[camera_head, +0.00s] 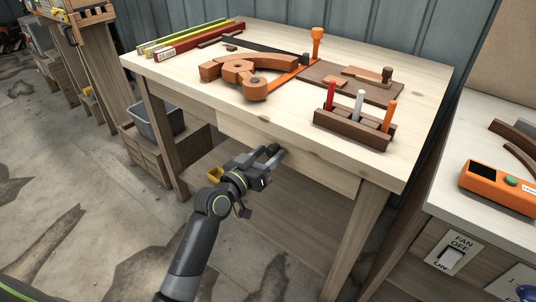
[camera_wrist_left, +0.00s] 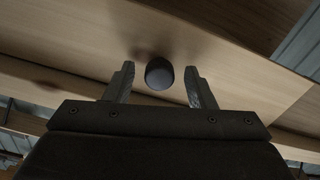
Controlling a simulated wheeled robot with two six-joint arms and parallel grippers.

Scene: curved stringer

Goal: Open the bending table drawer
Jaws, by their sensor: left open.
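The bending table (camera_head: 405,150) is a light wooden bench. Its drawer front (camera_head: 238,130) is a pale panel under the front edge of the top and appears flush with the apron. My left gripper (camera_head: 273,154) is open in front of this panel and partly covers it. In the left wrist view a dark round knob (camera_wrist_left: 159,73) sticks out from the wood between the two open fingers (camera_wrist_left: 160,85). The fingers stand on either side of it, with gaps showing. The knob cannot be made out clearly in the head view. My right gripper is not in view.
On the tabletop are a wooden curved form (camera_head: 240,72), a dark pen holder (camera_head: 352,130) and several long bars (camera_head: 197,40). A grey bin (camera_head: 155,120) stands under the left side. A second bench (camera_head: 480,205) with an orange device (camera_head: 498,188) is at right.

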